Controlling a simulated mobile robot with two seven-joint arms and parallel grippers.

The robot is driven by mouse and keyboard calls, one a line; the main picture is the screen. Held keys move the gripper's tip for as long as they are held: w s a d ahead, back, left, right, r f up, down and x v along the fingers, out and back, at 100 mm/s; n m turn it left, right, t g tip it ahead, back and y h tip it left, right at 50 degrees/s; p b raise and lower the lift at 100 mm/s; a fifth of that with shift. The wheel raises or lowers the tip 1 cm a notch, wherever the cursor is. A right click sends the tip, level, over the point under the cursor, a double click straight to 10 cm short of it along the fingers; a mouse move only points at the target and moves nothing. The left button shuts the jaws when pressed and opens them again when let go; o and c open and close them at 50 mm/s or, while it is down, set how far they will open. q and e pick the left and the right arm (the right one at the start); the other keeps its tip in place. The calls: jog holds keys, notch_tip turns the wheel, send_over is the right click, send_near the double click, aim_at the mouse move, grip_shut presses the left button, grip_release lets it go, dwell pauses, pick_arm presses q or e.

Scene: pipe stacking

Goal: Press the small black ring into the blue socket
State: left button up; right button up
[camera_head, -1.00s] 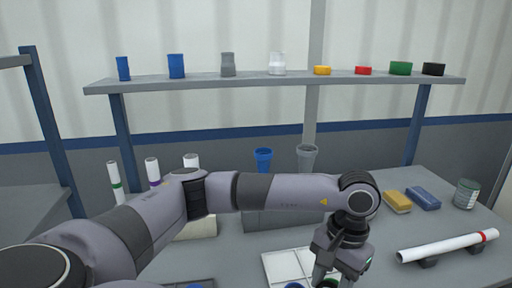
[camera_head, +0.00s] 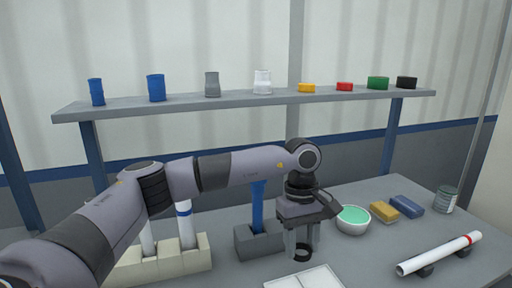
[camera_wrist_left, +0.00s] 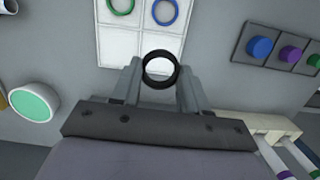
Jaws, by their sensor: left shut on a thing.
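My left gripper (camera_head: 302,250) is shut on the small black ring (camera_head: 303,261), just above or behind the white tray (camera_head: 300,280). In the left wrist view the black ring (camera_wrist_left: 177,72) sits between the fingertips, its opening facing the camera. A blue pipe (camera_head: 257,205) stands upright in a grey block (camera_head: 247,244), left of the gripper. Its top, where a wider blue socket showed earlier, is now hidden behind my left arm. My right gripper is not in view.
A cream rack (camera_head: 200,258) holds white pipes at left. A bowl with green contents (camera_head: 353,218), two sponges (camera_head: 384,210), a can (camera_head: 446,200) and a lying white pipe (camera_head: 440,253) are at right. A green ring (camera_wrist_left: 120,12) and a blue ring (camera_wrist_left: 155,14) lie in the tray.

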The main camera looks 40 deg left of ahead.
pick_arm(q)
jog(key=w+a+r+n+t+y+p, duration=0.1)
jog(key=w+a+r+n, duration=0.2)
jog(key=a+r+n, duration=0.9)
jog(key=w+a+r+n+t+y+p, duration=0.15)
jog(key=w+a+r+n, duration=0.4)
jog(key=n, duration=0.95)
jog(key=shift+h, duration=0.25)
jog(key=shift+s+a+f+b, duration=0.15)
jog(key=shift+s+a+f, duration=0.15)
jog(key=shift+f, duration=0.9)
jog(key=shift+s+a+f+b, duration=0.15)
jog(key=shift+s+a+f, duration=0.15)
jog(key=shift+f, duration=0.85)
jog(key=shift+s+a+f+b, duration=0.2)
jog(key=shift+a+f, duration=0.15)
jog(key=shift+f, duration=0.85)
jog(key=shift+p, duration=0.35)
jog(key=shift+f, duration=0.2)
jog(key=o, duration=1.5)
